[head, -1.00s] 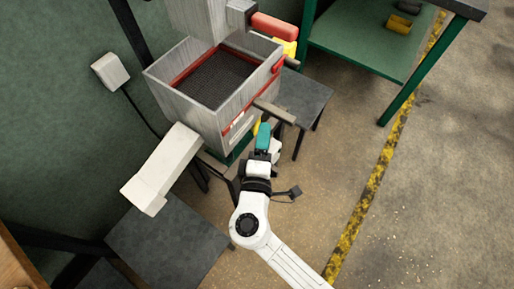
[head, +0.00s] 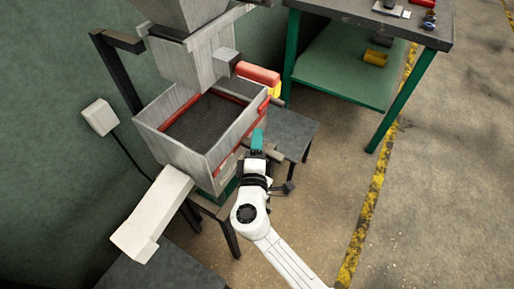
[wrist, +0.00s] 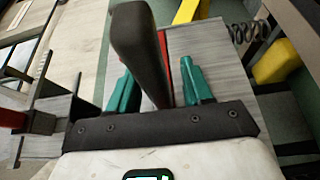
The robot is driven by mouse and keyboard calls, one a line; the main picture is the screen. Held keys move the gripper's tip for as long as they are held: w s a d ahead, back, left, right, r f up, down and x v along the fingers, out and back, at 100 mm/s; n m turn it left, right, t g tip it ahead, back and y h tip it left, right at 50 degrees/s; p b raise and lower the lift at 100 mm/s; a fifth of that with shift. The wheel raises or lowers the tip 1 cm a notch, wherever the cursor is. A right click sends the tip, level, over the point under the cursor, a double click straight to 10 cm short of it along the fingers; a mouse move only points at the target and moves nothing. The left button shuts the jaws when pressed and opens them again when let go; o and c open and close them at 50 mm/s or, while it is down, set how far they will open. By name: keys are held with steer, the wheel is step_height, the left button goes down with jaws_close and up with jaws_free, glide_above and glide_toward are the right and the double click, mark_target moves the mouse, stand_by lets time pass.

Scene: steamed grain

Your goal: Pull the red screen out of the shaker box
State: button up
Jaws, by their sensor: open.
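The red screen, a dark mesh in a red frame (head: 171,113), sits inside the grey shaker box (head: 178,148), with a red part (head: 262,108) showing at the box's right side. My gripper (head: 258,138) is at the right face of the box, with teal fingers. In the wrist view my gripper (wrist: 160,88) is open, its fingers on either side of a dark bar (wrist: 138,45). A red strip (wrist: 163,52) shows just right of the bar. I cannot tell if the fingers touch the bar. My arm hides part of the box's right face.
A dark side table (head: 292,128) stands behind my gripper, and a green-legged bench (head: 340,77) at the back. The floor at right is clear.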

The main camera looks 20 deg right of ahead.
steer(key=shift+c, duration=0.2)
jaws_close()
stand_by(0.3)
stand_by(0.4)
